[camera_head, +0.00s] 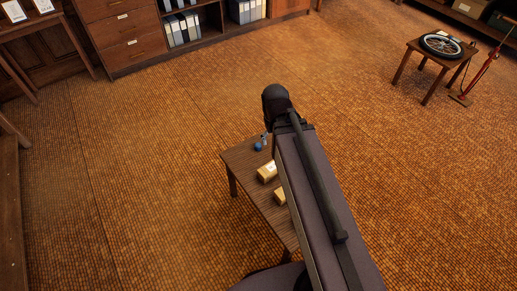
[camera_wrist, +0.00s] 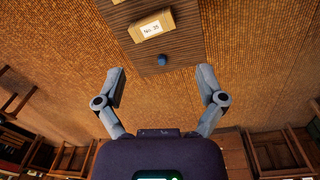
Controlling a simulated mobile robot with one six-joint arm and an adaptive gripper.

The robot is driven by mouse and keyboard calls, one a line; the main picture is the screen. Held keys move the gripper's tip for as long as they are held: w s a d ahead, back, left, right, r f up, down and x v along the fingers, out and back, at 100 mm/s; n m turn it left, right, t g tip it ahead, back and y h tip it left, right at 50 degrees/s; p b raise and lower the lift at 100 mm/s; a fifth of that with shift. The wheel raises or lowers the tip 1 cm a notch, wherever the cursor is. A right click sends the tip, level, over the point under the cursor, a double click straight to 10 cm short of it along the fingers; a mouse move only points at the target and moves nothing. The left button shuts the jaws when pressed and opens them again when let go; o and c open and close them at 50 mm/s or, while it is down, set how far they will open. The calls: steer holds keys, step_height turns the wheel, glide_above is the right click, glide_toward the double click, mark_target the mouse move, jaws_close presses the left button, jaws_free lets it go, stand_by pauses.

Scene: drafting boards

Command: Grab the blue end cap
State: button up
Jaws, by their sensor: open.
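The blue end cap (camera_head: 258,146) is a small round blue piece at the far end of a dark wooden table (camera_head: 238,157). In the wrist view the end cap (camera_wrist: 162,60) sits near the table edge, beyond and between my fingertips. My gripper (camera_wrist: 160,71) is open and empty, with its two fingers spread wide. The cap is apart from both fingers. In the head view my arm covers part of the table, and one grey fingertip (camera_head: 264,139) shows close to the cap.
A wooden block labelled No. 35 (camera_wrist: 152,26) lies on the table near the cap. In the head view two tan blocks (camera_head: 267,172) (camera_head: 280,196) lie along the table. A stool (camera_head: 432,65) with a wheel stands far right. The floor around the table is clear.

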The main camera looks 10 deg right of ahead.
steer(key=w+f+n+t+h+b, duration=0.1)
steer(key=w+f+n+h+b, duration=0.3)
steer(key=f+b, duration=0.7)
steer(key=n+t+h+b, duration=0.65)
steer(key=n+b, duration=1.35)
steer(key=b, duration=1.3)
glide_toward(259, 145)
steer(key=s, duration=0.1)
steer(key=s+r+y, duration=0.1)
steer(key=s+d+t, duration=0.1)
steer(key=shift+r+y, duration=0.35)
steer(key=shift+w+a+f+n+t+b, duration=0.45)
steer(key=shift+a+n+b, duration=0.25)
steer(key=shift+n, duration=0.2)
steer(key=shift+d, duration=0.1)
steer(key=b+x, duration=0.3)
steer(key=x, duration=0.4)
steer(key=shift+w+d+f, duration=0.3)
steer(key=shift+w+d, duration=0.2)
steer(key=shift+d, duration=0.05)
